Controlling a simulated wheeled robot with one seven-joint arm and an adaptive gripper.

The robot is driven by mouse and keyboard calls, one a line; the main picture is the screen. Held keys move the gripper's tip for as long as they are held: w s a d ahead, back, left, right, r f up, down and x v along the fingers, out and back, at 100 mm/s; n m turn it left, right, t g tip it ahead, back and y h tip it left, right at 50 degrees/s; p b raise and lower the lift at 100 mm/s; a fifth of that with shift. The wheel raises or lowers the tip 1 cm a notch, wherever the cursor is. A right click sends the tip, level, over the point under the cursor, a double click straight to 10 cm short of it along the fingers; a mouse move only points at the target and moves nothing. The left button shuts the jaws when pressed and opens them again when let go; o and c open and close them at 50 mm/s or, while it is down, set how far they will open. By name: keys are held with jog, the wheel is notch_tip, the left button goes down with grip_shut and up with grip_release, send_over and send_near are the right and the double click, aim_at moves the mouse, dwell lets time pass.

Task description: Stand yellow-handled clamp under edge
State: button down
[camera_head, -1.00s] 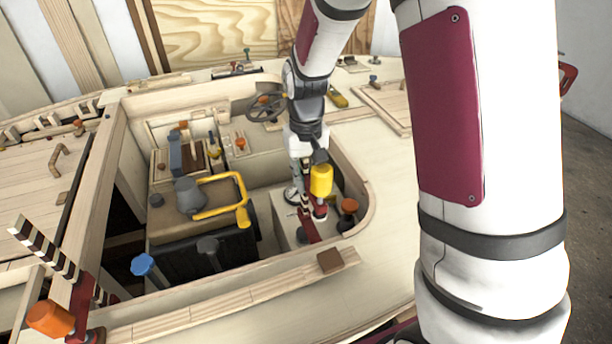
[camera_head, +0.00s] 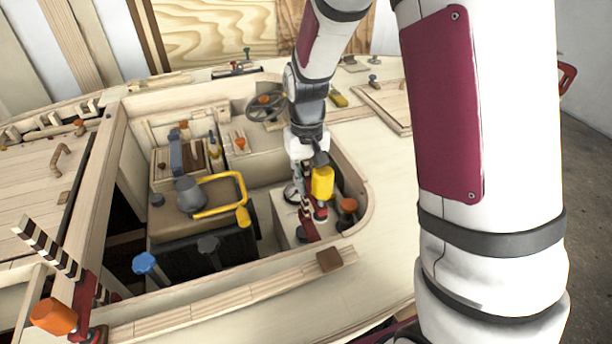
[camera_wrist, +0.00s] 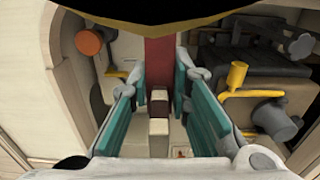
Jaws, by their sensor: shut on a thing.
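The yellow-handled clamp (camera_head: 322,183) is upright in the cockpit's right part, its yellow handle up and its red part low near a pale box top. My gripper (camera_head: 304,188) is around its bar, just left of the handle. In the wrist view, my gripper's teal fingers (camera_wrist: 160,118) stand on both sides of the clamp's red and striped bar (camera_wrist: 158,72). A dark shape with a yellow rim fills the top of that view. Whether the clamp's foot touches the surface below is hard to tell.
An orange-handled clamp (camera_head: 347,205) stands close to the right of the held clamp. A grey cup-like thing with a yellow frame (camera_head: 220,180) is to the left. Blue-handled (camera_head: 145,263) and orange-handled (camera_head: 54,316) clamps sit by the front left. A brown block (camera_head: 329,260) lies on the front ledge.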

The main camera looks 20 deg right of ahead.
aim_at(322, 206)
jog(key=shift+s+p, duration=0.75)
jog(key=shift+s, duration=1.15)
jog(key=shift+s+p, duration=1)
jog(key=shift+s, duration=1.4)
jog(key=c, duration=1.4)
grip_release()
